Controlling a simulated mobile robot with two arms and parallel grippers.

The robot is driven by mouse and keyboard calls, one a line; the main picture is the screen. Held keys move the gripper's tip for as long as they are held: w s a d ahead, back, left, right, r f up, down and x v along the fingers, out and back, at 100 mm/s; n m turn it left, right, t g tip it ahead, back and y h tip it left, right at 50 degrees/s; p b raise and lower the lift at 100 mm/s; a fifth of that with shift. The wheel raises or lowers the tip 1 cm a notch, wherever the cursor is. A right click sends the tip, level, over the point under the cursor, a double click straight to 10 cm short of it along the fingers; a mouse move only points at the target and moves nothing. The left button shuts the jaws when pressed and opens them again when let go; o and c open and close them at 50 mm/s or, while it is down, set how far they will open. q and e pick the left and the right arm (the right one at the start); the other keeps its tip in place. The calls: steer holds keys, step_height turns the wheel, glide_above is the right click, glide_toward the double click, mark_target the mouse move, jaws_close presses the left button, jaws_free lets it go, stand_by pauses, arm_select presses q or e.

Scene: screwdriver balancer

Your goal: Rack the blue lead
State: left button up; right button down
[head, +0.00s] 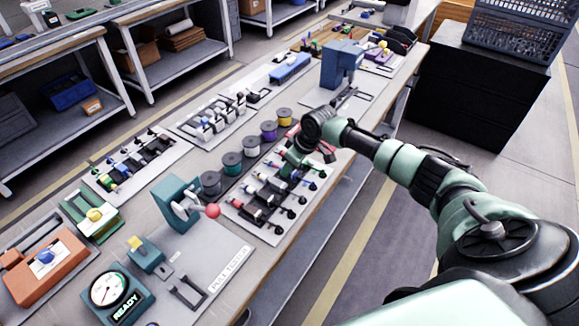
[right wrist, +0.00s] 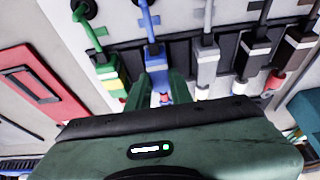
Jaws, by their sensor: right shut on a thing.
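The blue lead (right wrist: 153,62) shows in the right wrist view, with its cable running up to a dark round hole in the pale panel. Its blue connector sits at the dark rack bar (right wrist: 185,52), between a green lead (right wrist: 104,68) and a grey-white lead (right wrist: 207,68). My right gripper (right wrist: 160,92) is shut on the blue connector, one green finger on each side. In the head view my right gripper (head: 291,165) is low over the lead rack (head: 238,212), and it hides the blue lead there. I cannot tell whether the connector is fully seated. My left gripper is not in view.
Several spools, such as a purple one (head: 268,131), stand beside the rack. A teal press with a red knob (head: 212,211) and a gauge reading READY (head: 108,288) stand nearer. Another lead rack (head: 130,165) lies left. Other leads crowd the gripper closely.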

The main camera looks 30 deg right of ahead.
steer(key=c, duration=1.2)
jaws_free()
steer(key=shift+b+v, duration=0.4)
steer(key=shift+v, duration=3.5)
